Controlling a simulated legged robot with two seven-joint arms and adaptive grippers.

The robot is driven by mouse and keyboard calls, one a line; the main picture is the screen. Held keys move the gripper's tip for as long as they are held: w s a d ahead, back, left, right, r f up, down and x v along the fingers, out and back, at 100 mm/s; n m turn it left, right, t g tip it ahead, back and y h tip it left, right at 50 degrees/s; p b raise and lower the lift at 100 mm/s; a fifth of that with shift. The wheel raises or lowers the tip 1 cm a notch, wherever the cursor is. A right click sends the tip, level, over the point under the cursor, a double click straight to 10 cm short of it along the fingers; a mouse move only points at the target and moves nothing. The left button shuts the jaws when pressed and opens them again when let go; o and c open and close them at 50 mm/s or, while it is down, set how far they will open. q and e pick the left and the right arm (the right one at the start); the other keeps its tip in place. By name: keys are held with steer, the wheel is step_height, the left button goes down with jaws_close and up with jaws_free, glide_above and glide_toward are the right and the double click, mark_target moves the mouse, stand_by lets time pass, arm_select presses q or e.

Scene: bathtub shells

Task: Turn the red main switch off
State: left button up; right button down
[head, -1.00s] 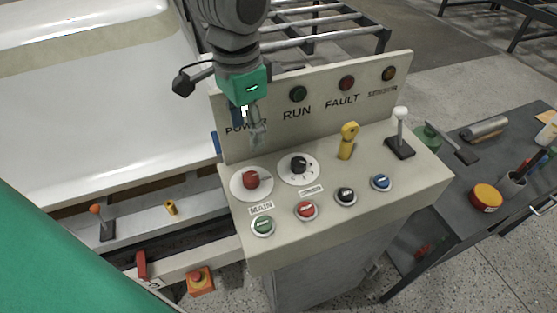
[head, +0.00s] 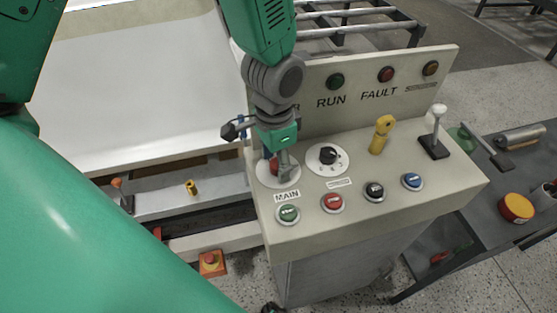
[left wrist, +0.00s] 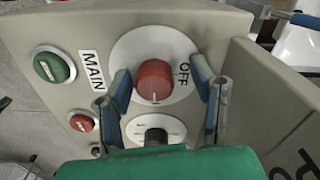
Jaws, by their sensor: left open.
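The red main switch (left wrist: 154,82) is a round red knob on a white disc, with MAIN on one side and OFF on the other in the left wrist view. A thin pale mark on the knob points toward the black selector, not at OFF. In the head view the red switch (head: 273,166) is mostly hidden behind my left gripper (head: 283,168). My left gripper is open, with its two blue-grey fingers on either side of the knob in the left wrist view (left wrist: 162,82). I cannot tell whether they touch it. My right gripper is not in view.
The black selector (head: 328,155) sits right of the switch. The green button (head: 288,214) and red button (head: 332,202) are in front. A yellow handle (head: 380,135) and white-knobbed lever (head: 436,130) stand farther right. The upright lamp panel (head: 400,80) rises behind.

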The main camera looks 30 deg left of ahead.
arm_select(q)
steer(key=shift+a, duration=0.35)
steer(key=c, duration=0.3)
steer(key=shift+d, duration=0.2)
steer(key=c, duration=0.7)
steer(key=shift+d+r, duration=0.15)
steer(key=shift+d, duration=0.25)
steer(key=shift+c, duration=0.7)
steer(key=shift+w+d, duration=0.1)
steer(key=shift+d, duration=0.2)
steer(key=shift+a, duration=0.35)
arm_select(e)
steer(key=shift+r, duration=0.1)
